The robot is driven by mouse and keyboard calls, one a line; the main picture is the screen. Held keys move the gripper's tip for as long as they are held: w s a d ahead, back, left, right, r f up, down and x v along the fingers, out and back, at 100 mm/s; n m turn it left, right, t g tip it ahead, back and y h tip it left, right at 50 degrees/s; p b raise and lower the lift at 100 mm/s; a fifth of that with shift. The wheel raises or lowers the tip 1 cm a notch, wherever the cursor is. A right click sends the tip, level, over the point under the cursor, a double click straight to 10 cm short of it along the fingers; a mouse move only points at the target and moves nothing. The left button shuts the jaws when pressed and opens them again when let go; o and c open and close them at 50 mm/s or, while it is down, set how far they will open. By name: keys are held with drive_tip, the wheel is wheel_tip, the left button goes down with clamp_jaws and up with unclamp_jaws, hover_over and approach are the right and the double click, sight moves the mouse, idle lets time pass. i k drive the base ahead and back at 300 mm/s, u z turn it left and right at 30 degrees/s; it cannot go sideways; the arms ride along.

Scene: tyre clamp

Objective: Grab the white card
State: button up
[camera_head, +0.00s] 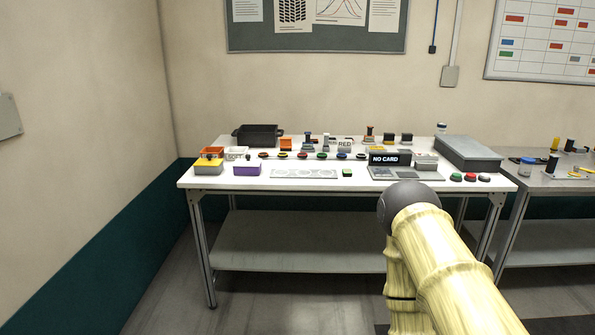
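I cannot clearly pick out the white card. Small white pieces lie on the white table (310,182): a white piece with lettering (236,153) at the left, and one reading "RED" (345,143) at the back middle. I cannot tell whether either is the card. A grey card device (403,173) stands right of the middle, its dark display (390,159) reading "NO CARD". My arm, pale yellow with a dark rounded joint, rises at the lower right in front of the table. My gripper is not in view.
A black bin (258,135) stands at the back left, a purple box (247,169) at the front left, and a large grey case (468,153) at the right. Several coloured buttons and stamps fill the middle. A second grey table (550,183) adjoins at the right.

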sight(342, 143)
drive_tip(key=z, duration=0.15)
drive_tip(key=i, duration=2.3)
drive_tip(key=z, duration=0.1)
